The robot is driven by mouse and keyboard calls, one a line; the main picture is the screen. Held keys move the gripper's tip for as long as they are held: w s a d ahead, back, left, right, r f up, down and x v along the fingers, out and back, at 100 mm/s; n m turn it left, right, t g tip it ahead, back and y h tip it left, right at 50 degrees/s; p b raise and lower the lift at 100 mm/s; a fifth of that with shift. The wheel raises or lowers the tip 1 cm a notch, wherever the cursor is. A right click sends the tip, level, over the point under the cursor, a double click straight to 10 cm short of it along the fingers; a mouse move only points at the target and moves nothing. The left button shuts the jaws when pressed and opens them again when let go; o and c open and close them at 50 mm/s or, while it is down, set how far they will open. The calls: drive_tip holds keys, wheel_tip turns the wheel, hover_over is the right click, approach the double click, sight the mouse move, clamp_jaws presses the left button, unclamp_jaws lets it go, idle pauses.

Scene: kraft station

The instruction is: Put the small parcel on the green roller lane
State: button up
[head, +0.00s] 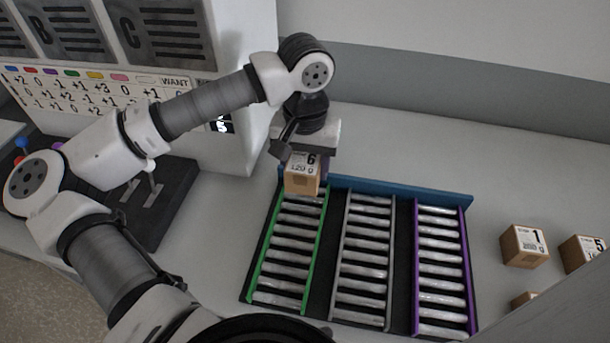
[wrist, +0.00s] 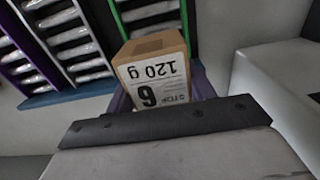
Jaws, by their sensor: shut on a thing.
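The small parcel (head: 302,178) is a brown cardboard box with a white label reading 6 and 120 g. My gripper (head: 300,160) is shut on it and holds it at the far end of the green roller lane (head: 287,252). In the head view the parcel overlaps the lane's upper rollers; I cannot tell whether it touches them. In the wrist view the parcel (wrist: 152,75) sits between the jaws, with the green rail (wrist: 121,18) just beyond it. The fingertips are mostly hidden behind the parcel.
A grey lane (head: 362,256) and a purple lane (head: 441,265) lie to the right, both empty. A blue back board (head: 400,189) runs along the far end. Parcels 1 (head: 524,246) and 5 (head: 583,252) stand on the right of the table, with another partly hidden box (head: 523,299).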

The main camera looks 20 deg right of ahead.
sight(305, 157)
wheel_tip(305, 157, down, 5)
drive_tip(key=shift+r+p, duration=0.2)
drive_tip(key=shift+p, duration=0.25)
drive_tip(key=shift+f+b, duration=0.25)
drive_tip(key=shift+b, duration=0.1)
drive_tip(key=o, duration=1.1)
drive_tip(key=shift+r, duration=0.1)
drive_tip(key=shift+r+p, duration=0.25)
drive_tip(key=shift+p, duration=0.25)
drive_tip(key=shift+w+r+b, duration=0.15)
drive_tip(key=shift+r+b, duration=0.2)
drive_tip(key=shift+b, duration=0.1)
wheel_tip(305, 157, up, 11)
drive_tip(key=b, duration=0.2)
drive_tip(key=shift+b, duration=0.3)
